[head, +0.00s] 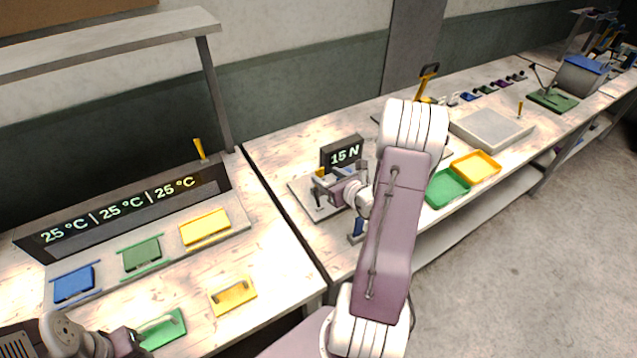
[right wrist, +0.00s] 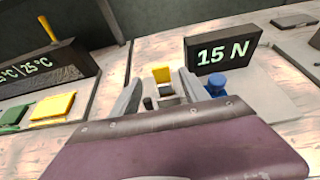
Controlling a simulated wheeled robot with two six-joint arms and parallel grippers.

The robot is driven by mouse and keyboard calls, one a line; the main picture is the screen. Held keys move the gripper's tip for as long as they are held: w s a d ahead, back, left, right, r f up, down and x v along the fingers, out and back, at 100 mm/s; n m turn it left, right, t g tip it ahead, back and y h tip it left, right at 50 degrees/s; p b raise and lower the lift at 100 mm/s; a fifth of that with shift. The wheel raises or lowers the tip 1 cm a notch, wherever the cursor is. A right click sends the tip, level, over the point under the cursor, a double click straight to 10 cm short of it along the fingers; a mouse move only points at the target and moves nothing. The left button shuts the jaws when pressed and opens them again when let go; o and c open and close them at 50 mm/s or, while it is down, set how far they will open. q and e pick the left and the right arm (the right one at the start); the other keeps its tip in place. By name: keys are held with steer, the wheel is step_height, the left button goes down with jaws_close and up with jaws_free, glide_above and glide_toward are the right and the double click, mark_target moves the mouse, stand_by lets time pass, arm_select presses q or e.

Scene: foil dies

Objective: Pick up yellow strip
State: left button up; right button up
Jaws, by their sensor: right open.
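A small yellow strip (right wrist: 161,74) stands upright in the right wrist view, between and just beyond the fingers of my right gripper (right wrist: 160,86). A bit of yellow also shows at the gripper in the head view (head: 320,172). The right gripper (head: 326,190) is open over the grey plate by the "15 N" display (head: 344,153). I see no clear contact with the strip. My left gripper (head: 128,340) is at the bottom left, beside the handle of a green block (head: 165,329); its fingers are too unclear to tell open from shut.
The display (right wrist: 222,51) and a blue knob (right wrist: 214,86) stand close to the right finger. Blue (head: 74,284), green (head: 142,255) and yellow (head: 206,228) plates sit below the temperature display. A handled yellow block (head: 233,295) lies in front. Green (head: 447,188) and yellow (head: 475,166) trays lie right.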

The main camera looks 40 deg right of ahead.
mark_target(321, 172)
steer(key=x, duration=0.3)
steer(key=shift+w+d+f+p, duration=0.15)
steer(key=shift+w+p, duration=0.05)
steer(key=shift+p, duration=0.1)
steer(key=shift+w+d, duration=0.1)
steer(key=p+x, duration=0.1)
steer(key=x, duration=0.3)
steer(key=shift+w+f+p, duration=0.15)
steer(key=shift+w+p, duration=0.15)
steer(key=shift+w, duration=0.05)
steer(key=shift+w+f, duration=0.15)
steer(key=shift+f, duration=0.05)
steer(key=shift+r, duration=0.1)
steer(key=c, duration=0.7)
jaws_close()
